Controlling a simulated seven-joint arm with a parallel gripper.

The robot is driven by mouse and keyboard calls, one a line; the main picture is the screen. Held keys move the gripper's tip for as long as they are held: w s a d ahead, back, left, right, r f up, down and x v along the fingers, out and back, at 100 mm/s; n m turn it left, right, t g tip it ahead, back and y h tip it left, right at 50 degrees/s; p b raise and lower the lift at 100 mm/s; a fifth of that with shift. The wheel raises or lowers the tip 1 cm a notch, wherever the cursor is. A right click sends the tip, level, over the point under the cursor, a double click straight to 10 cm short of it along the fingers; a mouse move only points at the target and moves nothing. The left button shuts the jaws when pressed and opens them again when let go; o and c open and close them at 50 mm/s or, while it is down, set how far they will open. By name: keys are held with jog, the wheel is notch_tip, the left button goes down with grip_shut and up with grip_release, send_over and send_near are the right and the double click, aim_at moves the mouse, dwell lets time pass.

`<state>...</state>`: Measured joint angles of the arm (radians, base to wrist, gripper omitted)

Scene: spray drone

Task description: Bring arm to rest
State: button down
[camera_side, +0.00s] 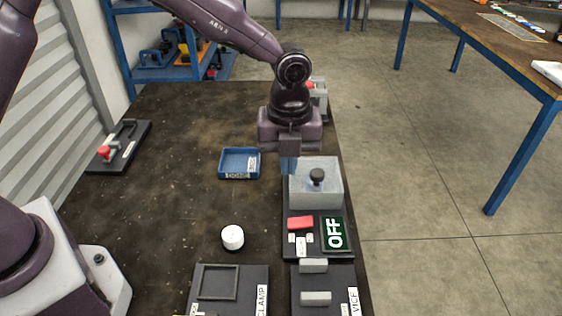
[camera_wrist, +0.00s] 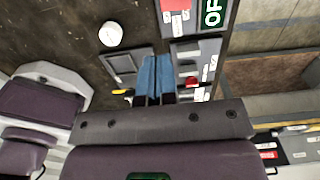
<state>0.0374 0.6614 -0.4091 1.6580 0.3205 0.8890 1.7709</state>
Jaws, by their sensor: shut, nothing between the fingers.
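My purple arm reaches over the dark table in the side view. My gripper (camera_side: 289,165) points down above the rear part of a grey box with a black knob (camera_side: 317,178). Its blue fingers are together and hold nothing. The wrist view also shows the shut blue fingers (camera_wrist: 154,72). Whether the fingertips touch the box cannot be told.
A panel reads OFF (camera_side: 334,233), beside a red block (camera_side: 300,223). A blue tray (camera_side: 239,163), white round container (camera_side: 232,237), clamp plate (camera_side: 228,283) and vice (camera_side: 316,298) stand nearby. A red-handled fixture (camera_side: 119,146) is at left. The table's middle left is clear.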

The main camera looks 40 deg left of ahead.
jog(key=s+a+r+n+t, duration=0.2)
jog(key=s+a+r+n, duration=0.5)
jog(key=s+n, duration=0.4)
jog(key=s+a+r+n+t, duration=0.3)
jog(key=s+a+r+n, duration=0.4)
jog(key=n, duration=0.8)
jog(key=s+r, duration=0.2)
jog(key=s, duration=0.2)
jog(key=shift+a+r+n, duration=0.2)
jog(key=shift+r+n, duration=0.15)
jog(key=shift+n, duration=0.05)
jog(key=c, duration=1.7)
grip_release()
jog(key=shift+a+r, duration=0.1)
jog(key=shift+r, duration=0.3)
jog(key=shift+c, duration=0.2)
jog(key=o, duration=0.9)
jog(key=shift+w+f+g, duration=0.25)
jog(key=shift+f, duration=0.3)
jog(key=shift+w+f+g, duration=0.2)
jog(key=shift+f+g, duration=0.05)
jog(key=shift+f, duration=0.3)
jog(key=m+h, duration=0.3)
jog(key=m, duration=0.6)
send_near(300, 222)
jog(key=shift+g, duration=0.4)
jog(key=x, duration=0.8)
jog(key=shift+w, duration=0.4)
